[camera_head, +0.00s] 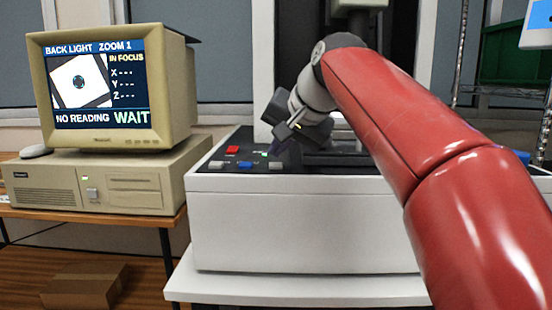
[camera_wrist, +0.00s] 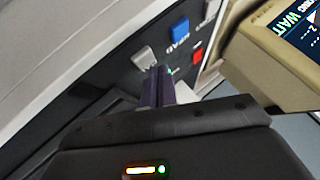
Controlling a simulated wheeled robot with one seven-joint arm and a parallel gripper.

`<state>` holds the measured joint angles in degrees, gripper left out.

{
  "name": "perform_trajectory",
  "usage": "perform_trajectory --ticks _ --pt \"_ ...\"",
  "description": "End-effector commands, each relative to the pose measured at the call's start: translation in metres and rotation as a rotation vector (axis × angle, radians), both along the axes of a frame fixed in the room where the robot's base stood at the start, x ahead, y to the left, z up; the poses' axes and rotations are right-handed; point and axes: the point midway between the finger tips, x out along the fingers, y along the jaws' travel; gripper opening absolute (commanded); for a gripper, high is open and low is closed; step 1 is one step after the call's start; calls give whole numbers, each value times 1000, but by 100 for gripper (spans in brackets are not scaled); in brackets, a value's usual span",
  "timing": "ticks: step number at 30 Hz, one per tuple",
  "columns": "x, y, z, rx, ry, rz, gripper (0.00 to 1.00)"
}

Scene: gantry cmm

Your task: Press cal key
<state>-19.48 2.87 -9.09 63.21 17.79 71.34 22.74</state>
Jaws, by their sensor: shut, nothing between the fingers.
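The key panel is on the top left of the white machine. It holds a red key (camera_head: 232,150), a blue key (camera_head: 245,165) and a grey key (camera_head: 277,166). In the wrist view the grey key (camera_wrist: 143,57) is just beyond and left of my fingertips, the blue key (camera_wrist: 180,31) farther off, the red key (camera_wrist: 197,55) to the right. The blue key's label looks like READ; I cannot read a CAL label on any key. My gripper (camera_head: 271,152) is shut and empty, pointing down close over the panel (camera_wrist: 160,71). Whether it touches is unclear.
A beige monitor (camera_head: 110,85) on a computer case (camera_head: 110,175) stands left of the machine (camera_head: 300,225). Its screen reads BACK LIGHT, ZOOM 1, IN FOCUS, NO READING and WAIT. A wire rack (camera_head: 500,90) stands at right.

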Motion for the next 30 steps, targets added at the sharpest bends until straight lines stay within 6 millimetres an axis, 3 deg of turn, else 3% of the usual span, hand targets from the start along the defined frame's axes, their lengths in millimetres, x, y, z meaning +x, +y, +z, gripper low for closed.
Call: perform_trajectory --ticks 13,30 --pt "0 0 6 0 0 0 0" --pt "0 0 54 0 0 0 0"
